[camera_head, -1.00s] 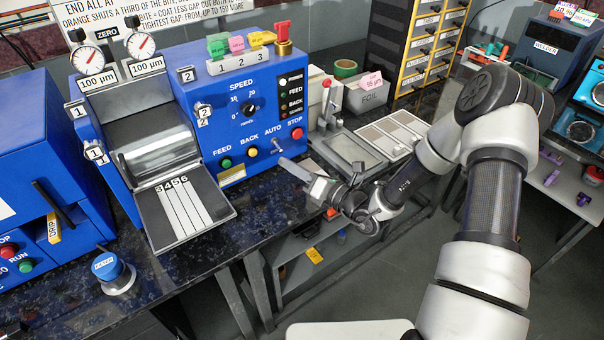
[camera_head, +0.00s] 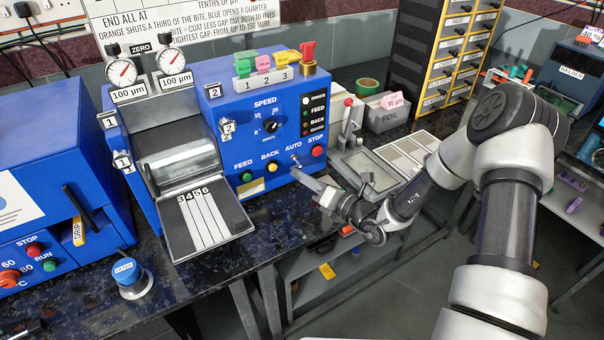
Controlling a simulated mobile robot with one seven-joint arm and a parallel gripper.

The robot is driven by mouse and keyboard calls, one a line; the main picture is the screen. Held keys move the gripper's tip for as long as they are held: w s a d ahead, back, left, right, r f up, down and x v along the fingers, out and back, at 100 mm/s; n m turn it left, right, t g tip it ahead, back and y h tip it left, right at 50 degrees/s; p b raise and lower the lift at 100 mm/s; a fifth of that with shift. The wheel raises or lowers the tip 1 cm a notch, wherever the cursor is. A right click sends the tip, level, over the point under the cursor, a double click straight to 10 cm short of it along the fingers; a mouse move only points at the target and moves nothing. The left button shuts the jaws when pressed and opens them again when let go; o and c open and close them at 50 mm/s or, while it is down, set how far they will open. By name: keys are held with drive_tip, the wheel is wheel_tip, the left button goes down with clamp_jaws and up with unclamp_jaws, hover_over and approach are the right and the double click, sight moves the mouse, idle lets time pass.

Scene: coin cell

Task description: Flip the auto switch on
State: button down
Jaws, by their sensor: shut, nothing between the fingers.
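The auto switch (camera_head: 295,160) is a small metal toggle under the AUTO label on the blue machine's front panel (camera_head: 240,140). It sits between the yellow BACK button (camera_head: 272,168) and the red STOP button (camera_head: 318,151). My gripper (camera_head: 296,174) is shut and empty. Its narrow fingertips point up and left at the panel, just below the toggle. I cannot tell whether they touch the toggle, or which way its lever is set.
The green FEED button (camera_head: 246,177) is further left. A sloped plate with numbered strips (camera_head: 167,215) juts out left of my gripper. Trays (camera_head: 372,166) and a FOIL box (camera_head: 394,117) stand to the right. The dark bench edge runs below my gripper.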

drive_tip(key=shift+r+p, duration=0.2)
drive_tip(key=shift+p, duration=0.15)
drive_tip(key=g+h+p, duration=0.1)
drive_tip(key=p, duration=0.2)
drive_tip(key=r+g+h+p, duration=0.1)
drive_tip(key=p, duration=0.3)
drive_tip(key=r+m+g+h+p, duration=0.1)
drive_tip(key=g+p, duration=0.1)
drive_tip(key=p, duration=0.1)
drive_tip(key=shift+s+d+r+h+p, duration=0.15)
drive_tip(key=shift+d+r+h+p, duration=0.1)
drive_tip(key=shift+h+p, duration=0.15)
drive_tip(key=shift+r, duration=0.1)
drive_tip(key=shift+a+r+p, duration=0.1)
drive_tip(key=shift+r+p, duration=0.5)
drive_tip(key=shift+r, duration=0.2)
